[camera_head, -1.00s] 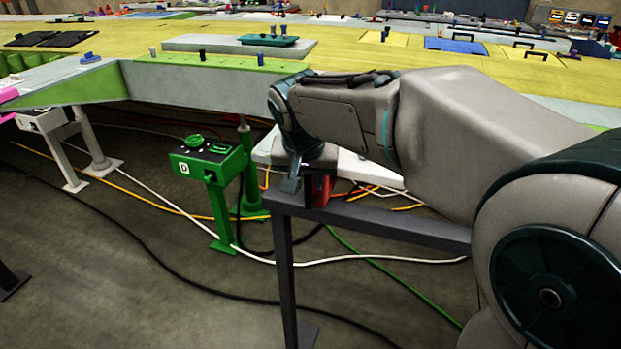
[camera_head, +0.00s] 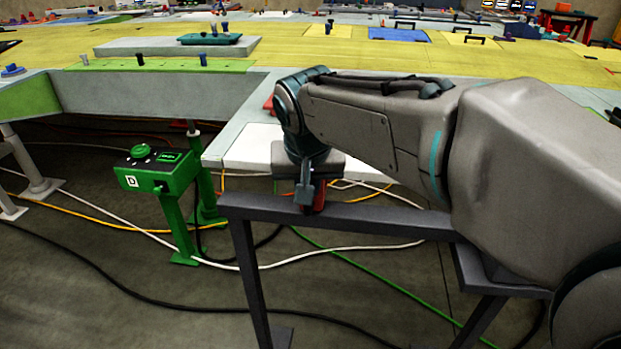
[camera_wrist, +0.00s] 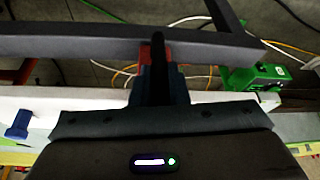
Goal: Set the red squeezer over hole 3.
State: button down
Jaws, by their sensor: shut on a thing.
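My gripper (camera_head: 307,188) points down over the dark grey rail frame, shut on a red thing (camera_head: 319,198) that I take for the red squeezer. Only a small part of the squeezer shows in the head view, behind the finger and at the rail. In the wrist view the squeezer shows as a red patch (camera_wrist: 147,53) beside the dark finger, in front of the rail. I cannot tell whether it touches the rail. No hole numbers are readable, so hole 3 cannot be picked out.
The grey rail frame (camera_head: 390,218) stands close below my gripper. Behind it is a white panel (camera_head: 250,150) at the wing jig's edge. A green control post (camera_head: 157,172) stands to the left. Several cables lie on the floor. A blue knob (camera_wrist: 19,123) shows in the wrist view.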

jog(key=c, duration=1.4)
grip_release()
jog(key=shift+r, duration=0.15)
jog(key=p+v, duration=0.1)
jog(key=v, duration=1.2)
jog(key=shift+s+r, duration=0.2)
jog(key=shift+r, duration=0.05)
jog(key=s+d+f+p, duration=0.1)
jog(key=s+d+f, duration=0.2)
jog(key=f, duration=0.3)
jog(key=s+d+f+g+p, duration=0.1)
jog(key=s+d+f, duration=0.1)
jog(key=d+f, duration=0.4)
jog(key=s+d+f+p, duration=0.1)
jog(key=s+d+f, duration=0.2)
jog(key=d+f, duration=0.2)
jog(key=shift+s+f+g, duration=0.3)
jog(key=shift+s+f, duration=0.05)
jog(key=shift+f, duration=0.55)
